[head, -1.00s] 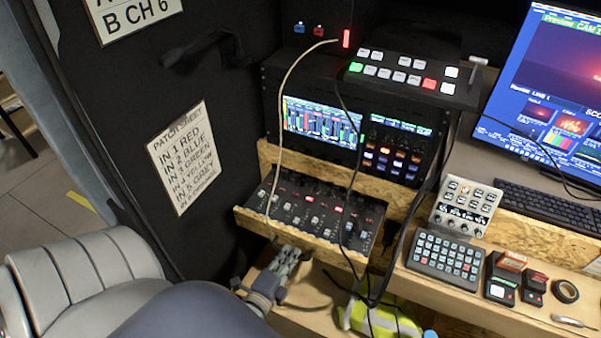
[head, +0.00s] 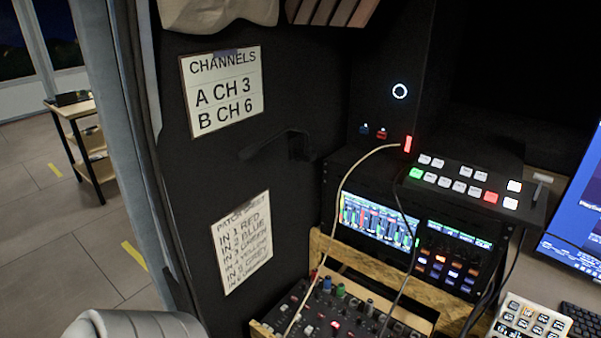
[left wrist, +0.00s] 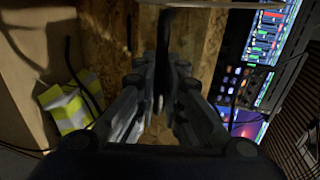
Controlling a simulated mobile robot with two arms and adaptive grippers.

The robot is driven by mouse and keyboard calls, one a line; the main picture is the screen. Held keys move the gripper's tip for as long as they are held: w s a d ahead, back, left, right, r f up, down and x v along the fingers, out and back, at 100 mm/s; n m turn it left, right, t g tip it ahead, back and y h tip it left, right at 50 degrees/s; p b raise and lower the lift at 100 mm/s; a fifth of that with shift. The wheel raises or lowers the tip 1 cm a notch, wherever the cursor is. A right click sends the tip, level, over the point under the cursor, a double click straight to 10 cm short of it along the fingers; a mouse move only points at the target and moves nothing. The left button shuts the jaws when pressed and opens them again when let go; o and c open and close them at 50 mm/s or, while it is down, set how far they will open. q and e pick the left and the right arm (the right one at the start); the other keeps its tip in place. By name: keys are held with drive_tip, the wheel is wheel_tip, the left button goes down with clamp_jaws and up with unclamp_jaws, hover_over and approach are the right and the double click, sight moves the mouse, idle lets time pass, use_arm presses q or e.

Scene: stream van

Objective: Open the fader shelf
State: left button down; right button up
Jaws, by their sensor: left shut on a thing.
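The fader shelf (head: 282,331) is a chipboard drawer low in the head view, below the rack. It stands pulled out, and its bare back part and the back row of coloured knobs on the fader panel (head: 335,312) show. Its front is cut off by the picture's bottom edge. My left gripper (left wrist: 163,75) shows only in the left wrist view. Its fingers are closed about a narrow dark piece in front of chipboard (left wrist: 120,45), which looks like the front of the shelf. My right gripper is in neither view.
The rack (head: 378,222) with lit screens stands behind the shelf, with a button panel (head: 470,184) on top. A pale cable (head: 345,190) hangs over the shelf. A black wall with the patch sheet (head: 242,245) is at the left. A yellow-grey bundle (left wrist: 68,107) lies nearby.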

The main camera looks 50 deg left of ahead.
use_arm(q)
drive_tip(key=c, duration=1.7)
unclamp_jaws()
drive_tip(key=v, duration=1.2)
